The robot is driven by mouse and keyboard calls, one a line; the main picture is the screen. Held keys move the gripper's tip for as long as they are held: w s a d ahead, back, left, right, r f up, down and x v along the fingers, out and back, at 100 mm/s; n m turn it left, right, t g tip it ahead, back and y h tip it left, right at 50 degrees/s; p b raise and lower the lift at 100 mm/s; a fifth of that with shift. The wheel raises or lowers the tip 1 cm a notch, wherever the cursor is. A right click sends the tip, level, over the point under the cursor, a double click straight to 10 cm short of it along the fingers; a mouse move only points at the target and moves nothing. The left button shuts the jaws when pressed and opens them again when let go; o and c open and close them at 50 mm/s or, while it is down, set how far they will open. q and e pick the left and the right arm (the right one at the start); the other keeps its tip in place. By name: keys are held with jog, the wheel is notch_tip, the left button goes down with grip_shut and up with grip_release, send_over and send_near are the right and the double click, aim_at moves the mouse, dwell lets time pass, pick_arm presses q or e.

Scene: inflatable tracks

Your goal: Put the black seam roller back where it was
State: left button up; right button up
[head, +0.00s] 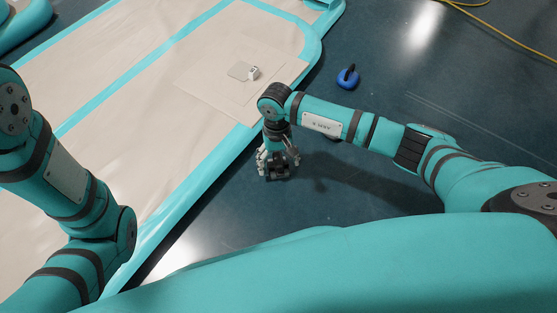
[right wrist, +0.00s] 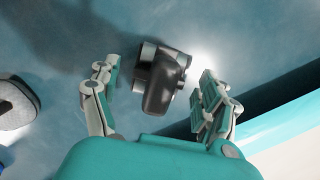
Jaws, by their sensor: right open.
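The black seam roller (right wrist: 163,82), a dark body with grey cylindrical parts, shows in the right wrist view between the fingers of my right gripper (right wrist: 157,98). The fingers are spread, with a gap on each side of it. The roller appears to be on the dark blue floor. In the head view my right gripper (head: 278,163) points down low over the floor, just right of the inflatable track's edge. My left arm shows at the left of the head view, but its gripper is out of sight.
The teal-edged inflatable track (head: 205,165) with a beige surface fills the left. A blue rounded object (head: 347,77) stands on the floor. A grey, dark-edged object (right wrist: 16,104) lies left of my right gripper.

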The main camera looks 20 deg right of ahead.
aim_at(277, 153)
notch_tip(277, 153, up, 12)
jog(key=w+p, duration=0.2)
jog(key=p, duration=0.6)
jog(key=shift+p, duration=0.3)
jog(key=shift+d+r, duration=0.1)
